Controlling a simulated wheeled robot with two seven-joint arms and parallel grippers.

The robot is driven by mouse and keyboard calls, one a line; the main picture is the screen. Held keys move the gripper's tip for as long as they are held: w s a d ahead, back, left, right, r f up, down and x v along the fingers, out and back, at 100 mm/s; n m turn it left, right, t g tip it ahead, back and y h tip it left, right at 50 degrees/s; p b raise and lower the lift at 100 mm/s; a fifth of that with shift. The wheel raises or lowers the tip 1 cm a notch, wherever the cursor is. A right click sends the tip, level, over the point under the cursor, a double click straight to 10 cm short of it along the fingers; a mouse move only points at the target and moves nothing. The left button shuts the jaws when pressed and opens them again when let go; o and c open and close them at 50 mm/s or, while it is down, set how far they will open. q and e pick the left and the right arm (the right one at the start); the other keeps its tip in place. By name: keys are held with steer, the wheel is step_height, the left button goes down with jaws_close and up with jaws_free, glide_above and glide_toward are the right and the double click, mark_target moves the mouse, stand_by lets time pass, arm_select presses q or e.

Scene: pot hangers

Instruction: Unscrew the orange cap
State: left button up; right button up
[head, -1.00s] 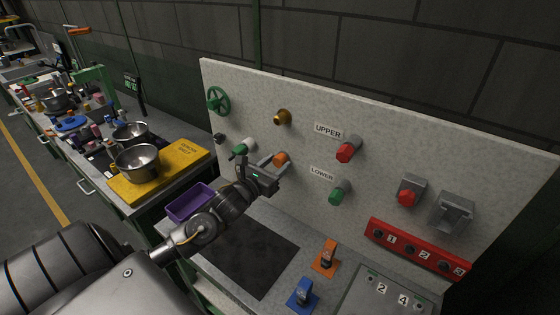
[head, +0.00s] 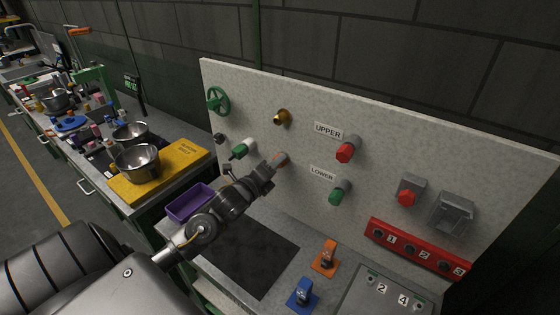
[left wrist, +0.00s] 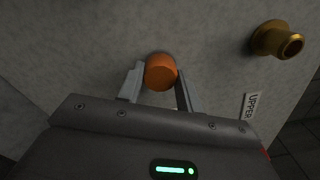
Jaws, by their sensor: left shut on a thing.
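The orange cap (head: 282,158) is on the grey upright panel, left of the UPPER and LOWER labels. It also shows in the left wrist view (left wrist: 161,70) as a short orange cylinder. My left gripper (head: 275,162) is at the cap, with its two fingers on either side of it. It is shut on the cap, which partly hides behind the fingers in the head view. My right gripper is not in view.
Red (head: 346,152) and green (head: 337,195) knobs are to the right. A purple tray (head: 190,203) lies on the bench below.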

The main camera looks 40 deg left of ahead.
arm_select(q)
steer(key=n, duration=0.9)
steer(key=shift+n, duration=0.3)
steer(key=o, duration=1.2)
steer(key=m, duration=2.4)
